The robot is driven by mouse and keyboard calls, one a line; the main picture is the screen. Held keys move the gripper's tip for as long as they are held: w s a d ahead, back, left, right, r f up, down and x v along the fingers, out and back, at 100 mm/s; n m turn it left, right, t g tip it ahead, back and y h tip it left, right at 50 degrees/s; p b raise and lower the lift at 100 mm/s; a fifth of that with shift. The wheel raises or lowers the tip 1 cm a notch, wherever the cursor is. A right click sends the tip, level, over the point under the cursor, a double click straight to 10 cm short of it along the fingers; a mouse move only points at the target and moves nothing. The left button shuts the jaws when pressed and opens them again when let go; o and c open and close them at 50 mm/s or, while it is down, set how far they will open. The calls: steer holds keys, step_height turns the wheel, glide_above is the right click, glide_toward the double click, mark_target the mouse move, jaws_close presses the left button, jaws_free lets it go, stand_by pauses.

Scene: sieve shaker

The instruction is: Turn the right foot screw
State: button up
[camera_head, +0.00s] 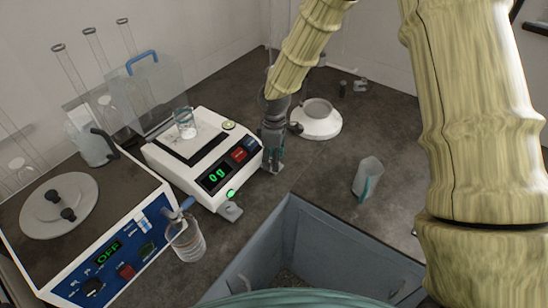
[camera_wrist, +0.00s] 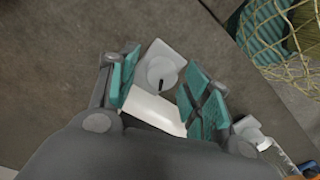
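In the head view my gripper (camera_head: 273,152) points down at the balance's right front corner and hides most of that screw. The other front foot (camera_head: 232,211) is at the near corner.
A blue-fronted device (camera_head: 110,260) reading "OFF" and another beaker (camera_head: 186,242) stand to the left. A grey-blue bin (camera_head: 345,248) lies in front.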

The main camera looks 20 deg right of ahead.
steer(key=shift+r, duration=0.15)
step_height(320, 180, up, 12)
stand_by(0.7)
steer(key=shift+d+f, duration=0.1)
steer(key=shift+f, duration=0.1)
